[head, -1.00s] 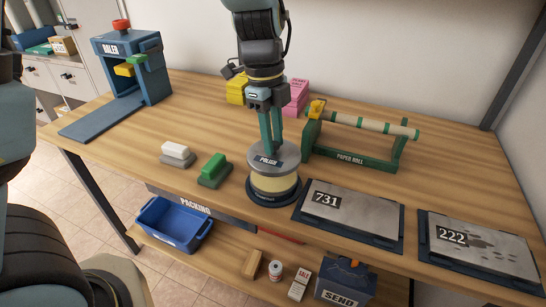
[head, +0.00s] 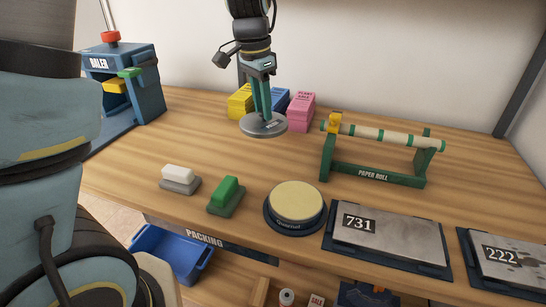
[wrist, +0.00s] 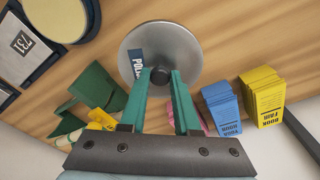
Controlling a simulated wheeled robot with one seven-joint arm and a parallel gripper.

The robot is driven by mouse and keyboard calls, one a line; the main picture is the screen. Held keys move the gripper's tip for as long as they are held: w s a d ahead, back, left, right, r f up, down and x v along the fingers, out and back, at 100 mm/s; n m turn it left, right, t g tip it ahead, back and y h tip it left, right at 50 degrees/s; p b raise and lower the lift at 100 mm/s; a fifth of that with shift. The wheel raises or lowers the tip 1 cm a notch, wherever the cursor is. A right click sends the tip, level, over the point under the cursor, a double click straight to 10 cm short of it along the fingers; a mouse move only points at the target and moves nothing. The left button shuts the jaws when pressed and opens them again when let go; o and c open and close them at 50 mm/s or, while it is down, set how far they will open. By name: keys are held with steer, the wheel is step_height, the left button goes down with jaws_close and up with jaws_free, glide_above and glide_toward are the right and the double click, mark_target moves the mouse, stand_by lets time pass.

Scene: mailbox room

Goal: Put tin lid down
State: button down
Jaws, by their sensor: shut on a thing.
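The tin lid (head: 263,127) is a grey metal disc with a dark blue label. My gripper (head: 262,110) is shut on the top of the lid and holds it roughly level over the back middle of the table. The gap between lid and tabletop is hard to judge. In the wrist view the lid (wrist: 187,50) lies at the fingertips of my gripper (wrist: 160,76); its grip point is partly hidden by the fingers. The open polish tin (head: 297,202), with a cream-yellow top and dark blue base, stands at the table's front, apart from the lid.
Yellow, blue and pink card stacks (head: 300,110) stand just behind the lid. The green paper roll stand (head: 375,174) is to the right. White and green blocks (head: 228,192) sit front left. Plates 731 (head: 390,238) and 222 lie front right. Bare wood (head: 200,130) lies left of the lid.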

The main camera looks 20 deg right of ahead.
steer(key=shift+w+f, duration=0.2)
steer(key=shift+f, duration=0.25)
step_height(320, 180, down, 9)
steer(key=shift+f+p, duration=0.1)
steer(key=shift+p, duration=0.55)
steer(key=shift+f, duration=0.2)
steer(key=c, duration=0.6)
jaws_free()
steer(key=shift+r, duration=0.1)
steer(key=shift+c, duration=0.2)
